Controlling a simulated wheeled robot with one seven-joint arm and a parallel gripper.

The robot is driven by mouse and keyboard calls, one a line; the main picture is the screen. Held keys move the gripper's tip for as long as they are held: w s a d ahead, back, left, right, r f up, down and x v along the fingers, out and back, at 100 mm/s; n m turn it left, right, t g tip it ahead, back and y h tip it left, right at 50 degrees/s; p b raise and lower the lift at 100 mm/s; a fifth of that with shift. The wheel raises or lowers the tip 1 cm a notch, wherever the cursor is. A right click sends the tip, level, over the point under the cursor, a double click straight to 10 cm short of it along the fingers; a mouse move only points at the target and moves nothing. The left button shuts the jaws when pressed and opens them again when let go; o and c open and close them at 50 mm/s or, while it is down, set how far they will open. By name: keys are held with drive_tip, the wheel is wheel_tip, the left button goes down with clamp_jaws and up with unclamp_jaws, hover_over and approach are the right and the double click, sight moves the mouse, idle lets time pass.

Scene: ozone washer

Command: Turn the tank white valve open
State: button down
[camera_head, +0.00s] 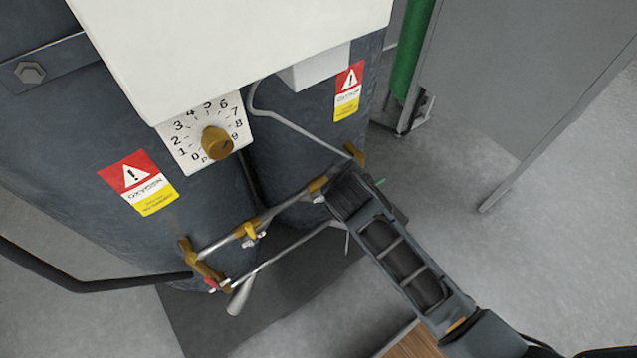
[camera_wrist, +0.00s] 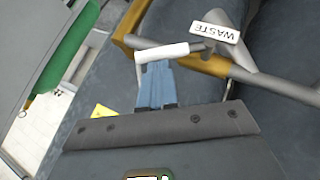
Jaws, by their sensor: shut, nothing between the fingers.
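The white valve handle (camera_wrist: 162,52) is a short white bar on a dark stem, in the upper middle of the wrist view. The stem runs right toward a brass fitting and a grey pipe. A white tag reading WASTE (camera_wrist: 215,32) is just right of the handle. My gripper (camera_wrist: 155,72) is shut and empty, its blue fingers together. The fingertips are right at the handle's lower edge; I cannot tell if they touch it. In the head view, my wrist covers the valve, and the fingertips are hidden.
Two dark tanks (camera_head: 215,205) with oxygen warning labels stand behind the pipework. A numbered dial (camera_head: 216,143) is below a white box (camera_head: 230,45). Brass fittings and a red handle (camera_head: 210,284) are at the lower left.

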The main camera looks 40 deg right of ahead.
drive_tip(key=shift+d+f, duration=1.2)
drive_tip(key=shift+d, duration=0.05)
drive_tip(key=r+p, duration=0.3)
drive_tip(key=r, duration=0.1)
drive_tip(key=shift+w+p, duration=0.4)
drive_tip(key=s+r, duration=0.5)
drive_tip(key=r, duration=0.3)
drive_tip(key=shift+s, duration=0.3)
drive_tip(key=shift+s, duration=0.1)
